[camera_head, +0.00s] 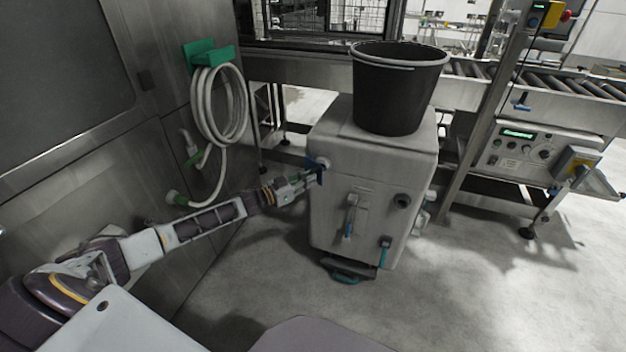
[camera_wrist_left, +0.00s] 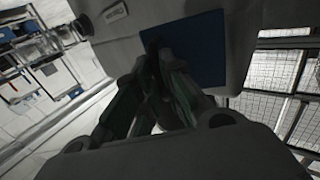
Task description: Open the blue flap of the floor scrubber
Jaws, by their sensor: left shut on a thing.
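The floor scrubber is a pale grey box-shaped machine (camera_head: 345,220) standing on the floor in the middle of the head view. Its blue flap (camera_head: 320,174) is at the upper left corner, seen as a thin sliver and mostly hidden by my gripper. In the left wrist view the blue flap (camera_wrist_left: 205,47) is a flat dark blue panel against the grey body. My left gripper (camera_head: 314,180) reaches in from the left and is shut at the flap's edge; its fingers (camera_wrist_left: 160,62) meet there in the wrist view. My right gripper is not in view.
A black bucket (camera_head: 398,90) stands on top of the scrubber. A coiled hose (camera_head: 220,105) hangs on the steel wall at left, close to my left arm. A roller conveyor (camera_head: 560,82) and control box (camera_head: 525,147) are at right. The floor in front is clear.

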